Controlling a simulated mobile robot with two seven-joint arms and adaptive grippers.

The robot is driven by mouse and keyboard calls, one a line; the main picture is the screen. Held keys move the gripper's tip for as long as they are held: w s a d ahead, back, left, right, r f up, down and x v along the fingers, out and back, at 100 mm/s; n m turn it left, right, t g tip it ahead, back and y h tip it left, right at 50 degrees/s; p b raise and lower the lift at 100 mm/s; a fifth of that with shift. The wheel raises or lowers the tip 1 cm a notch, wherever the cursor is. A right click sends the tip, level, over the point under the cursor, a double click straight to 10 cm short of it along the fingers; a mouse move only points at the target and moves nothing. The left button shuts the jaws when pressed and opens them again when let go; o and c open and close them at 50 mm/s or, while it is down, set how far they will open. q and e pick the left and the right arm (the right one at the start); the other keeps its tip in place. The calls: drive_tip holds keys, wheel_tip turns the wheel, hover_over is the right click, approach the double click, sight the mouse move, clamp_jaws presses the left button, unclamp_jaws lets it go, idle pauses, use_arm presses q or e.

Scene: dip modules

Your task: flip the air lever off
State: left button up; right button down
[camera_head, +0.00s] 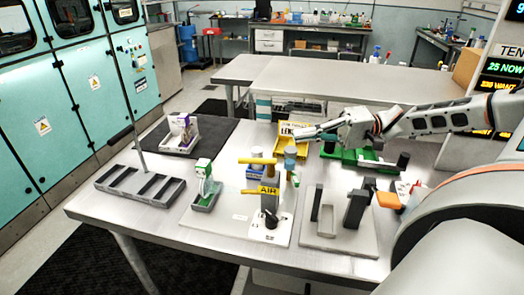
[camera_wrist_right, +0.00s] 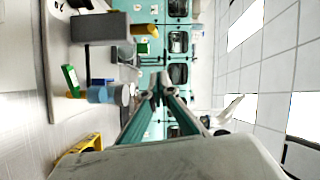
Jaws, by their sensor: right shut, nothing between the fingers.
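The air lever (camera_head: 257,160) is a yellow horizontal bar on top of a grey block. The block carries a yellow AIR label (camera_head: 268,190) and stands on a white plate (camera_head: 254,231). In the right wrist view, what looks like the same grey block (camera_wrist_right: 101,27) is at the upper left, with a yellow part (camera_wrist_right: 143,30) beside it. My right gripper (camera_head: 299,136) is shut and empty, behind and to the right of the lever, apart from it. Its fingers (camera_wrist_right: 157,91) converge in the right wrist view. My left gripper is not in view.
A blue-grey bottle (camera_head: 290,158) stands just below the gripper in the picture. A yellow bin (camera_head: 288,146) is behind it. A grey slotted rack (camera_head: 139,188) is at the left, and a grey stand (camera_head: 322,212) is right of the lever.

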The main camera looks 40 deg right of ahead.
sight(257, 161)
drive_tip(key=w+a+f, duration=0.1)
drive_tip(key=a, duration=1)
drive_tip(key=shift+w+a+f+b, duration=0.15)
drive_tip(key=shift+w+a+b, duration=0.1)
drive_tip(key=shift+b, duration=0.2)
drive_tip(key=shift+n+g+y, duration=0.3)
drive_tip(key=shift+n+g, duration=0.1)
drive_tip(key=shift+g, duration=0.1)
drive_tip(key=shift+g, duration=0.3)
